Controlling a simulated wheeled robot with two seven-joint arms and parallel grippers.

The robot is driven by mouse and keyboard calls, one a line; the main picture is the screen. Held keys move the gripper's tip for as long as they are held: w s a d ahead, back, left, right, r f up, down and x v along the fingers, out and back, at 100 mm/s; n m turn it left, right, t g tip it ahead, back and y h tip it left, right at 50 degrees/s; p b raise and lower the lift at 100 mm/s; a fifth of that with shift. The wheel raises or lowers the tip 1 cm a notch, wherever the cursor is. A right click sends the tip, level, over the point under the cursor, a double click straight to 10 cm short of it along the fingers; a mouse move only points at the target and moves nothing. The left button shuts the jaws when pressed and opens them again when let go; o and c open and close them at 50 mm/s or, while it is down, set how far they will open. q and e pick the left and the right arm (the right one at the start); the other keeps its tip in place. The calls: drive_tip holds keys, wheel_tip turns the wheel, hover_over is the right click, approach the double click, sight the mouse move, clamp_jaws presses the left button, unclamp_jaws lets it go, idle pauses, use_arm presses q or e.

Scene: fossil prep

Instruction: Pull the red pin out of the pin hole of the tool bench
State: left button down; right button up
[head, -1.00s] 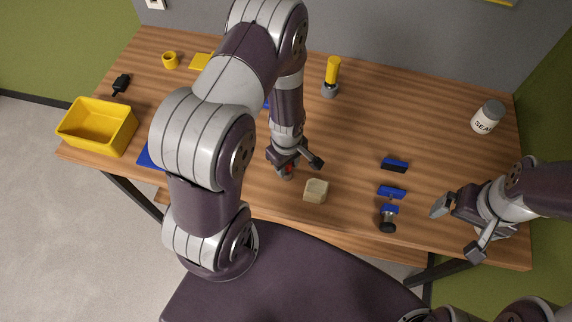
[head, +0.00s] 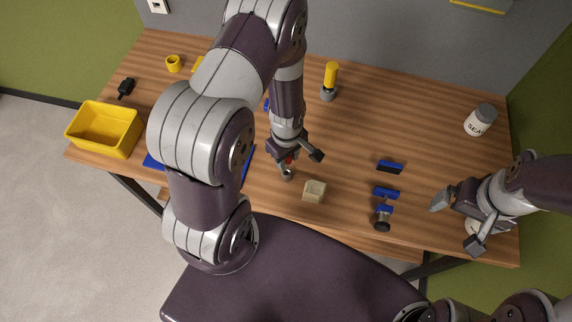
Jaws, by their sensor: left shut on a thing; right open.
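The red pin (head: 290,158) shows as a small red patch at my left gripper (head: 300,163), near the front middle of the wooden tool bench (head: 355,130). My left gripper is shut on it; the fingers hide most of it. The pin hole cannot be made out, and I cannot tell whether the pin's end is inside it. My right gripper (head: 457,223) is open above the bench's right front part, away from the pin.
A tan block (head: 314,191) lies just right of my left gripper. Blue pieces (head: 390,167) and a dark-knobbed tool (head: 383,222) lie farther right. A yellow-handled tool (head: 331,78), labelled jar (head: 480,120) and yellow bin (head: 105,130) stand around.

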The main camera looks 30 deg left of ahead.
use_arm(q)
drive_tip(key=shift+r, duration=0.2)
idle(0.3)
wheel_tip(320, 180, up, 5)
drive_tip(key=p, duration=0.4)
drive_tip(key=shift+r+p, duration=0.2)
drive_tip(key=shift+p, duration=0.15)
drive_tip(key=shift+f, duration=0.15)
